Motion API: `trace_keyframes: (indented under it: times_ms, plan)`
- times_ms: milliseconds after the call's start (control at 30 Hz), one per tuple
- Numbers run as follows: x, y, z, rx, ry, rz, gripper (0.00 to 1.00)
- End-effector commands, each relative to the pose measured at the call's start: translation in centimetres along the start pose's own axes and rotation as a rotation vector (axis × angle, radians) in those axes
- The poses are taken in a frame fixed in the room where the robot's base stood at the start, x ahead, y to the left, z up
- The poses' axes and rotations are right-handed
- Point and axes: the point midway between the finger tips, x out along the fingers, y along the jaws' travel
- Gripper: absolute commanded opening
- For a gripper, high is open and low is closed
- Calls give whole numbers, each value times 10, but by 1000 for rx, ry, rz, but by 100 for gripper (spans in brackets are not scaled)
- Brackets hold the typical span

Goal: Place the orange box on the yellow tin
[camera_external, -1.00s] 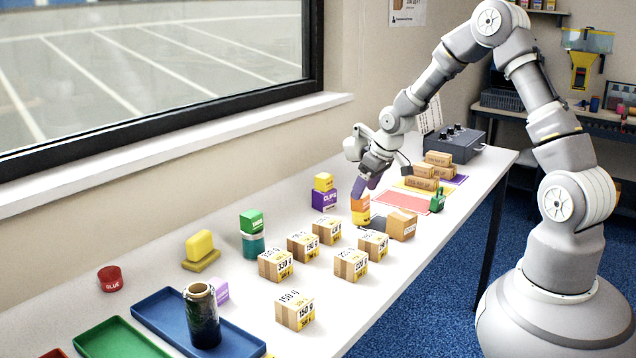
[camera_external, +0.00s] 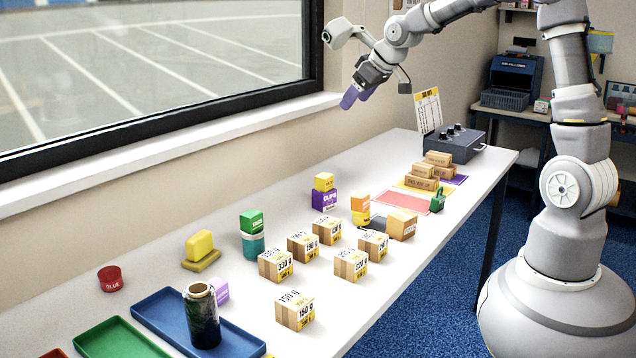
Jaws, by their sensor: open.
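The orange box (camera_external: 360,201) sits upright on top of the yellow tin (camera_external: 361,217), near the middle of the table. The two look roughly lined up, one directly above the other. My gripper (camera_external: 350,98), with purple fingers, is high above the table near the window's right edge, up and slightly left of the orange box and well apart from it. It is open and nothing shows between its fingers.
A purple box (camera_external: 324,201) with a yellow block on top stands left of the stack. A brown carton (camera_external: 401,225) and a dark flat item (camera_external: 379,223) lie close to its right. Several weight-marked cartons stand in front. A red mat (camera_external: 402,202) lies behind.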

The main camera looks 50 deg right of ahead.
Motion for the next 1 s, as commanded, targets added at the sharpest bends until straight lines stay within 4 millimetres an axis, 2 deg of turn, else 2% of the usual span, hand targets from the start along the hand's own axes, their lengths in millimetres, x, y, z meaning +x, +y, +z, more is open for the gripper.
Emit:
trace_keyframes:
  times_ms: [33, 67, 100, 167, 200, 300, 400, 500, 600, 833, 933, 1000]
  plan:
    - [-48, -12, -41, -13, 102, 14, 74]
    - [-77, -18, -61, -11, 158, 19, 74]
    - [-117, -26, -85, -7, 232, 21, 74]
    - [-178, -38, -112, 3, 339, 14, 74]
    - [-217, -44, -125, 13, 404, 5, 74]
    - [-302, -55, -143, 37, 539, -24, 74]
    - [-360, -59, -147, 59, 628, -52, 74]
    - [-390, -59, -147, 73, 673, -68, 74]
    - [-398, -59, -146, 78, 685, -74, 74]
    - [-396, -59, -146, 77, 684, -73, 74]
    - [-383, -61, -136, 77, 683, -72, 74]
    - [-376, -62, -130, 77, 683, -72, 91]
